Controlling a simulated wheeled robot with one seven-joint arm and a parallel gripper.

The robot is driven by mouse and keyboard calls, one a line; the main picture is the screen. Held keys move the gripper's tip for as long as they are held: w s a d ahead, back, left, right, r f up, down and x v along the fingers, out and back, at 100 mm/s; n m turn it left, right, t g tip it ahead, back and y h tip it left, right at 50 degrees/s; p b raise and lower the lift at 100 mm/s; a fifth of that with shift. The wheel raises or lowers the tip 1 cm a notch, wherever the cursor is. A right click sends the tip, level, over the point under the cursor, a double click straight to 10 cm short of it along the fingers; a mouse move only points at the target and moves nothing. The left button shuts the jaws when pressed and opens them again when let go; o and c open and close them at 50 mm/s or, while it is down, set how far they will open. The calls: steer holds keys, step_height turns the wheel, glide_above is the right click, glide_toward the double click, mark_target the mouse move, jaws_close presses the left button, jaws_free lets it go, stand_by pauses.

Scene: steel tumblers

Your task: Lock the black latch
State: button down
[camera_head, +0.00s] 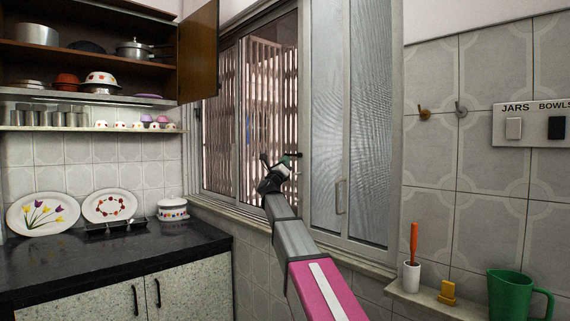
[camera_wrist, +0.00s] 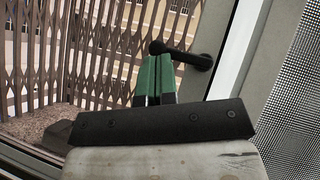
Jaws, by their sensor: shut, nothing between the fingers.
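The black latch (camera_wrist: 182,54) is a short lever with a rounded knob at its left end and a round mount at its right end on the window frame. In the wrist view it lies just beyond my gripper (camera_wrist: 156,68), slanting slightly down to the right. My green fingers are together and empty, with their tips just under the knob end. I cannot tell whether they touch it. In the head view my gripper (camera_head: 284,161) is at the window frame, and the latch is small there and hard to make out beside the fingers.
A sliding window with a mesh panel (camera_head: 351,120) is right of my gripper, and a folding grille (camera_head: 262,90) is behind it. An open cupboard door (camera_head: 198,52) hangs upper left. A green mug (camera_head: 506,296) stands on the right ledge. The black counter (camera_head: 150,249) is lower left.

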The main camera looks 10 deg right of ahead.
steer(key=shift+w+r+m+h, duration=0.15)
steer(key=shift+m+h, duration=0.55)
steer(key=shift+m, duration=0.1)
steer(key=r+m+g+h, duration=0.1)
steer(key=m+g+h, duration=0.1)
steer(key=m+g, duration=0.4)
steer(key=r+m+g+h, duration=0.2)
steer(key=m+g, duration=0.5)
steer(key=m, duration=0.3)
steer(key=r+m+g+h, duration=0.2)
steer(key=m+g+h, duration=0.1)
steer(key=m+g, duration=0.3)
steer(key=shift+s+d+r+m+g, duration=0.1)
steer(key=shift+s+r+m+g, duration=0.05)
steer(key=shift+m, duration=0.5)
steer(key=shift+s+d+r+m+g, duration=0.1)
steer(key=shift+s+m+g, duration=0.05)
steer(key=shift+m, duration=0.5)
steer(key=shift+a+f, duration=0.1)
